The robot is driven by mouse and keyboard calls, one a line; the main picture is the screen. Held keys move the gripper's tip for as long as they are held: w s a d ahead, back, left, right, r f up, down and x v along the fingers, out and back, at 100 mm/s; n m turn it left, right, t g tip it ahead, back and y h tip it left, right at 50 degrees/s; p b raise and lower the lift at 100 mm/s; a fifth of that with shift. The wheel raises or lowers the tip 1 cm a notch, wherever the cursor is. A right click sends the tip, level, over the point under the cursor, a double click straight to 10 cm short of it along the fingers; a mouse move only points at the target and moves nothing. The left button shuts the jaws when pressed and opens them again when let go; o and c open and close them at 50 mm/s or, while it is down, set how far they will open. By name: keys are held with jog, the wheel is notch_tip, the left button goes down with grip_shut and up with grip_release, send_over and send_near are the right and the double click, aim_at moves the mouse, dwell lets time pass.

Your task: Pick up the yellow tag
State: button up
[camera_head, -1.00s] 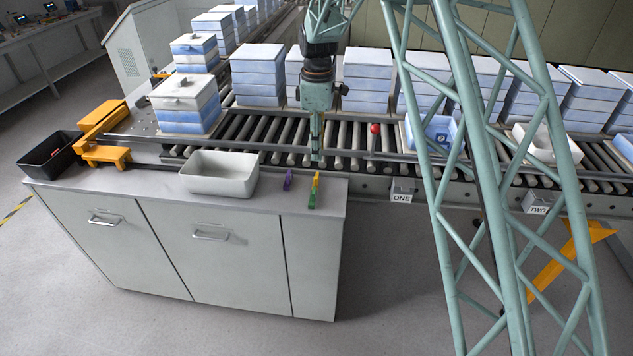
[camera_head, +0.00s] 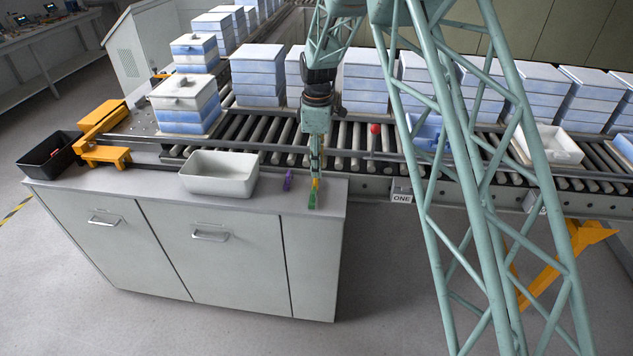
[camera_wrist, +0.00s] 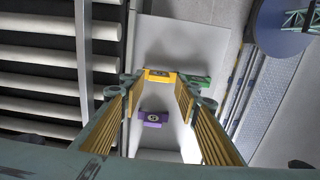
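The yellow tag (camera_wrist: 160,76) lies on the grey bench top and appears between my fingertips in the wrist view. In the head view the yellow tag (camera_head: 315,184) is partly hidden by my gripper (camera_head: 315,172). My gripper (camera_wrist: 157,82) is open, pointing down, with nothing held. Its remaining height above the tag is hard to judge. A green tag (camera_wrist: 196,80) lies right beside the yellow one, by the right fingertip; it also shows in the head view (camera_head: 312,200). A purple tag (camera_wrist: 152,118) lies apart from them, left of my gripper in the head view.
A white bin (camera_head: 219,186) stands on the bench left of the tags, and a black bin (camera_head: 50,160) at its far left end. The roller conveyor (camera_head: 350,148) with a rail and a red knob (camera_head: 375,129) runs behind. The bench's front right is clear.

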jog(key=shift+w+a+f, duration=0.1)
jog(key=shift+a+f, duration=0.05)
jog(key=shift+f, duration=2.45)
jog(key=shift+c, duration=0.4)
jog(key=c, duration=0.5)
jog(key=shift+o, duration=0.2)
jog(key=shift+r, duration=0.15)
jog(key=shift+r, duration=4.85)
